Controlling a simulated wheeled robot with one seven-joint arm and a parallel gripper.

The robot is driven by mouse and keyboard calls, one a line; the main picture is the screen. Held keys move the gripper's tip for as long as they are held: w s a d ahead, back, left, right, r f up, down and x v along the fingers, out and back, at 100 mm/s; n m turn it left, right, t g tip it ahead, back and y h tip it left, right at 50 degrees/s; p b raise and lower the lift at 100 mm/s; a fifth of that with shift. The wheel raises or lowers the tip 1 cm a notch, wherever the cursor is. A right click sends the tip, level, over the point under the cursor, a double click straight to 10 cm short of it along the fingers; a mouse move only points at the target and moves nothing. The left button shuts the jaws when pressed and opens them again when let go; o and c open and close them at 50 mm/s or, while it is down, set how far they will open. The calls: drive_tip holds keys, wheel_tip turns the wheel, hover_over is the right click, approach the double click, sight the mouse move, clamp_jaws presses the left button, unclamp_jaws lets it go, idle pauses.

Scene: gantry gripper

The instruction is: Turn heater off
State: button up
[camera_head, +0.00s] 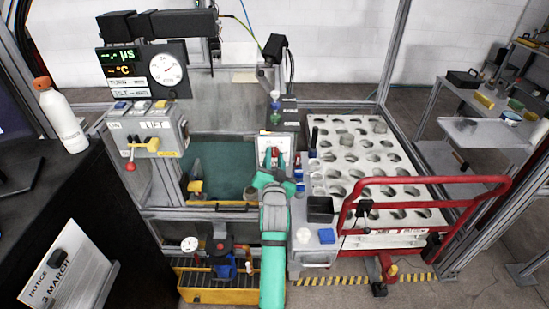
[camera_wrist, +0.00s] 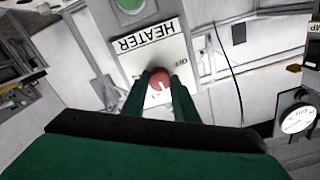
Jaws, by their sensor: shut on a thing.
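The heater panel (camera_wrist: 145,50) is a white plate with the word HEATER, upside down in the wrist view. A red round knob (camera_wrist: 160,80) with a white pointer mark sits on it. My gripper (camera_wrist: 159,84) has its two green fingers on either side of the knob and is shut on it. In the head view my green gripper (camera_head: 275,165) reaches up to the white panel (camera_head: 272,147), and the knob shows small and partly hidden between the fingers. The knob's exact setting is hard to read.
A green round part (camera_wrist: 130,4) sits on the panel beyond the knob. A white dial gauge (camera_wrist: 297,119) is at the right. In the head view, a perforated white rack (camera_head: 375,160) and a red rail (camera_head: 430,181) stand to the right, and a lever box (camera_head: 150,135) to the left.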

drive_tip(key=n, duration=0.4)
drive_tip(key=shift+f+n, duration=0.15)
drive_tip(key=shift+n, duration=0.15)
drive_tip(key=n, duration=0.3)
drive_tip(key=shift+n, duration=0.3)
drive_tip(key=n, duration=0.4)
drive_tip(key=shift+f+n, duration=0.1)
drive_tip(key=shift+n, duration=2)
drive_tip(key=o, duration=1.1)
drive_tip(key=shift+d, duration=0.1)
drive_tip(key=shift+c, duration=0.2)
drive_tip(key=shift+s, duration=0.1)
